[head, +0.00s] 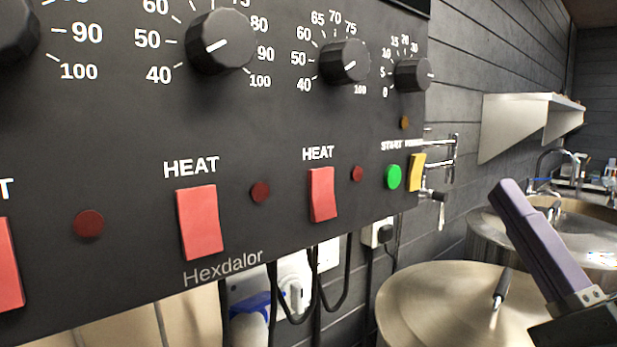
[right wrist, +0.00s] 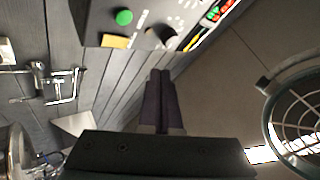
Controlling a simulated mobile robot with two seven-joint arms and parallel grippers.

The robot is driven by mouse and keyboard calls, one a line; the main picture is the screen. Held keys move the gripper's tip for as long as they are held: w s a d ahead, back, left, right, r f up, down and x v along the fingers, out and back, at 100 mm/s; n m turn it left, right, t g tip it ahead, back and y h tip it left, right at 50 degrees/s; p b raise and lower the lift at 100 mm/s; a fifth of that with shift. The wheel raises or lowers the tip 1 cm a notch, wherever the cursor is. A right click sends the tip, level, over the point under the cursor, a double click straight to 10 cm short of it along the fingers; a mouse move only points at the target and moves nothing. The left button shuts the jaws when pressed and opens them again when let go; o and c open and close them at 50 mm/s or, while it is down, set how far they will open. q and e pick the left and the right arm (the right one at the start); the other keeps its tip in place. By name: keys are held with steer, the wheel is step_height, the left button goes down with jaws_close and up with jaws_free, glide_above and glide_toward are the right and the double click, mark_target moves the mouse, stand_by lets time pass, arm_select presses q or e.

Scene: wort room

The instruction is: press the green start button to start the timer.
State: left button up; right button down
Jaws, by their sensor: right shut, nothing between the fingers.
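The round green start button (head: 393,177) sits at the lower right of the black control panel (head: 130,130), under the label START. It also shows in the right wrist view (right wrist: 123,17), near the top edge. My right gripper (head: 507,188) has purple fingers, shut together and empty. In the head view it is to the right of the button and apart from the panel. In the right wrist view its fingertips (right wrist: 160,75) are below and to the right of the button, not touching it. My left gripper is not in view.
A yellow switch (head: 417,172) is just right of the green button. The timer dial (head: 412,75) and a small amber lamp (head: 404,122) are above. Red heat switches (head: 322,194) line the panel. Metal vessel lids (head: 440,300), a tap (head: 438,196) and a wall shelf (head: 515,120) are at the right.

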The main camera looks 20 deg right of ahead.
mark_target(393, 177)
steer(key=w+a+b, duration=0.3)
steer(key=w, duration=0.5)
steer(key=shift+a, duration=0.2)
steer(key=shift+s, duration=0.1)
stand_by(0.6)
stand_by(0.9)
stand_by(0.3)
steer(key=shift+w+a, duration=0.15)
steer(key=shift+w, duration=0.25)
